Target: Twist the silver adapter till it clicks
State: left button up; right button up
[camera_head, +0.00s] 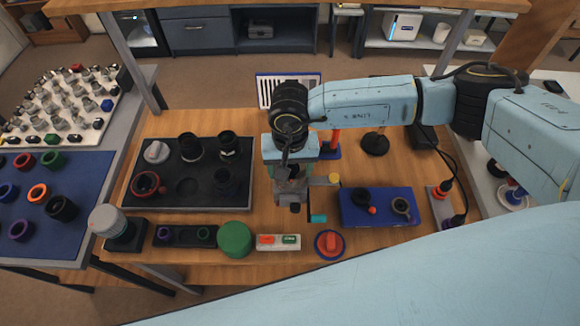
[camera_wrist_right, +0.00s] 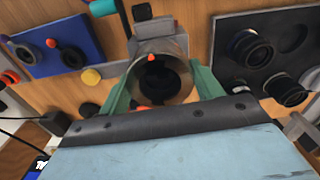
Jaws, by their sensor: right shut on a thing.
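My right gripper (camera_head: 291,182) hangs over the middle of the wooden table, pointing down. Its two green fingers are shut on the silver adapter (camera_head: 290,191), a short metal ring. In the right wrist view the adapter (camera_wrist_right: 162,46) sits between the fingers of the gripper (camera_wrist_right: 160,78), with a dark round opening facing the camera and a small red mark on its rim. Small black and grey blocks show just beyond it. The gripper hides part of the adapter, and I cannot tell what is under it. My left gripper is not in view.
A dark tray (camera_head: 212,202) with several black lens parts lies left of the gripper. A blue mat (camera_head: 380,220) with rings lies to the right. A green round lid (camera_head: 234,239), a button box (camera_head: 278,242) and a red knob (camera_head: 330,243) line the front.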

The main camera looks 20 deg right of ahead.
jog(key=o, duration=1.1)
jog(key=shift+r, duration=0.1)
notch_tip(320, 180, up, 13)
jog(key=b, duration=0.1)
jog(key=shift+r+b, duration=0.15)
jog(key=shift+b, duration=0.2)
